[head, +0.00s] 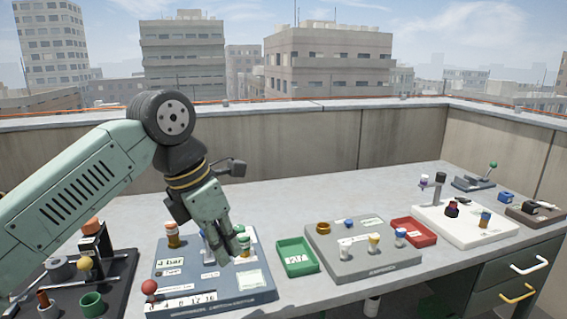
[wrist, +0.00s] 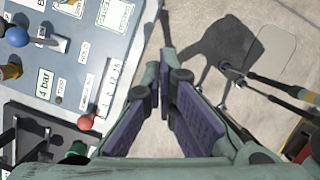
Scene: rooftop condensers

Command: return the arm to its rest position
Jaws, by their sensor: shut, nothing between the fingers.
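My arm (head: 95,180) is pale green and reaches in from the left, bent at a dark round joint (head: 168,117). Its forearm hangs down from there. My gripper (head: 226,258) points down and appears in front of the grey control panel (head: 262,296) in the head view. In the wrist view my gripper (wrist: 168,92) shows its purple-padded fingers close together, with nothing seen between them. The panel (wrist: 128,62) lies to the left of the fingers there, and bare floor (wrist: 290,25) to the right. The gap between fingertips and panel is hard to judge.
The panel carries a red ball knob (head: 149,287) and several other controls. A dark board (head: 122,285) is at left. A green tray (head: 297,257), another grey panel (head: 365,262), a red tray (head: 414,232) and a white board (head: 465,230) are at right.

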